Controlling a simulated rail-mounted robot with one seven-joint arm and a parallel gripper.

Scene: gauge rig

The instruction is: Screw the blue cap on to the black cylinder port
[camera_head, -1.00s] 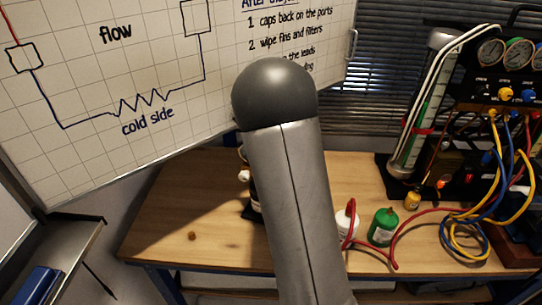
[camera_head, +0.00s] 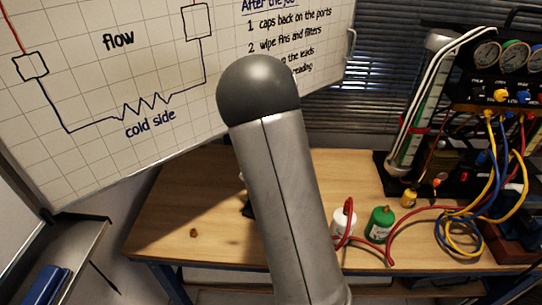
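My own grey arm (camera_head: 278,200) fills the middle of the view and hides a large part of the bench. My gripper is out of view or hidden behind the arm. The edge of a black object (camera_head: 248,208) shows just left of the arm on the bench; I cannot tell whether it belongs to the black cylinder port. I cannot make out the blue cap.
A wooden bench (camera_head: 180,262) has clear room at its left, with a small brown piece (camera_head: 193,232). White (camera_head: 343,222) and green (camera_head: 380,224) bottles stand right of my arm, by a red hose. The gauge rig (camera_head: 497,85) and coiled hoses (camera_head: 462,235) are at the right.

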